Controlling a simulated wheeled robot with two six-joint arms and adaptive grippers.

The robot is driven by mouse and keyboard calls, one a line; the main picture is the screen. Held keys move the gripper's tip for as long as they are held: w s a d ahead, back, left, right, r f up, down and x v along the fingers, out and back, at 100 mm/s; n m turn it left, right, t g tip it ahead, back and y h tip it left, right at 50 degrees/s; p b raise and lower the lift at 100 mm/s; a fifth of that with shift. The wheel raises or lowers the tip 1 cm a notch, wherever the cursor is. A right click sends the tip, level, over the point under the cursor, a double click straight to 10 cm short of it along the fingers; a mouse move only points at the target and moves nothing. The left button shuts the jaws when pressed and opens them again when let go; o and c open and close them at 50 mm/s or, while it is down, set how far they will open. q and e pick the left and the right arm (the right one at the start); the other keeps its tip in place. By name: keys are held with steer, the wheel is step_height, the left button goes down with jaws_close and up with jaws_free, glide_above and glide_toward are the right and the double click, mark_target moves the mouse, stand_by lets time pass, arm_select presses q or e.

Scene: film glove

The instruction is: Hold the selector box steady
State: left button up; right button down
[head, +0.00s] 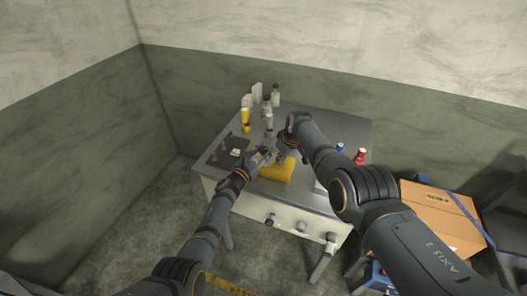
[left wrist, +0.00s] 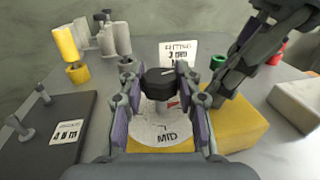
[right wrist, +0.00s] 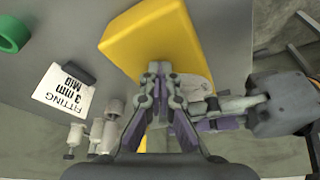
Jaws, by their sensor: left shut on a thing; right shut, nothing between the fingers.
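The yellow selector box (head: 278,172) lies on the grey table; it also shows in the left wrist view (left wrist: 240,130) and the right wrist view (right wrist: 150,40). On its top is a round white dial (left wrist: 150,130) reading MID with a black knob (left wrist: 165,82). My left gripper (left wrist: 163,85) is shut on the knob, one finger either side. My right gripper (right wrist: 160,75) is shut with nothing between its fingers; its tips are at the box beside the dial. Whether they touch it is hard to tell. In the head view, the arms partly hide the box.
A dark plate (left wrist: 45,135) with pegs and a 3 mm card lies left. A yellow-topped bottle (left wrist: 68,50) and grey fittings stand behind. A FITTING 3 mm card (right wrist: 62,92), green ring (right wrist: 12,35) and white block (left wrist: 298,103) are nearby. A cardboard box (head: 440,215) stands right.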

arm_select(q)
steer(key=shift+d+n+t, duration=0.15)
steer(key=shift+n+t, duration=0.15)
steer(key=shift+c, duration=0.3)
steer(key=shift+n+y, duration=0.5)
steer(key=shift+y, duration=0.5)
steer(key=o, duration=1.2)
steer(key=v, duration=1.2)
steer(key=shift+s+f, duration=0.15)
steer(key=shift+f, duration=0.05)
